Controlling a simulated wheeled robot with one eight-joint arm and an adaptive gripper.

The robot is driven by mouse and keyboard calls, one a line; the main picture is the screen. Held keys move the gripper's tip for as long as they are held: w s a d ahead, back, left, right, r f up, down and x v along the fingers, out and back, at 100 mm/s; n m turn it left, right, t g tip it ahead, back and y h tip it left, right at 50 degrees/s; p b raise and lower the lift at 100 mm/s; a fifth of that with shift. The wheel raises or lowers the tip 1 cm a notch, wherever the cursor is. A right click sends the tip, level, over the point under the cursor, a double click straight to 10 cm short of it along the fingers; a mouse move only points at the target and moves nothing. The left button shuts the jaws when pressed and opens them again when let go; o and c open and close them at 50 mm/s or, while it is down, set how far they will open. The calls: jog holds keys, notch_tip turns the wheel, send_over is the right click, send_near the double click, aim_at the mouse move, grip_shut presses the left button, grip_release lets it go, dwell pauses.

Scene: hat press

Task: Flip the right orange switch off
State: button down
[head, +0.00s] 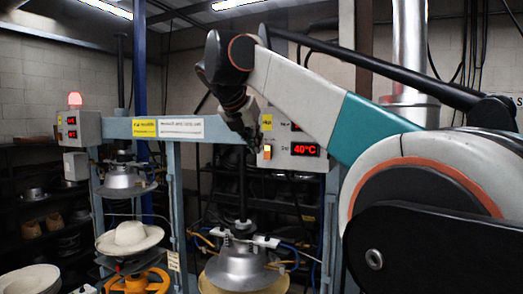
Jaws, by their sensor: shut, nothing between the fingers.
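The right control box (298,160) is a pale panel on the press frame with red displays, one reading 40°C. An orange switch (267,152) shows on its left side; its position is too small to tell. My gripper (250,146) is at the box's left edge, dark and shut, close to the switch. I cannot tell whether it touches the switch. The left control box (79,129) has red displays and a lit red beacon on top.
Two press heads hang below the frame, a left one (126,183) over a white hat (130,238) and a right one (240,266). A blue post (140,60) stands behind the frame. Dark shelves with hat forms line the left wall.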

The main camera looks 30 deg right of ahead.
aim_at(268, 152)
jog(key=s+a+r+b, duration=0.1)
jog(key=s+a+b, duration=0.2)
jog(key=a+b, duration=0.2)
jog(key=shift+r+t+h, duration=0.25)
jog(key=shift+t+h, duration=0.15)
dwell(0.6)
jog(key=x, duration=0.4)
jog(key=r+p+x, duration=0.1)
jog(key=x, duration=0.4)
jog(key=d+x, duration=0.1)
jog(key=x, duration=0.3)
jog(key=shift+w+d+r+p, duration=0.1)
jog(key=shift+w+r+p, duration=0.05)
jog(key=shift+w+p, duration=0.3)
jog(key=shift+w, duration=0.1)
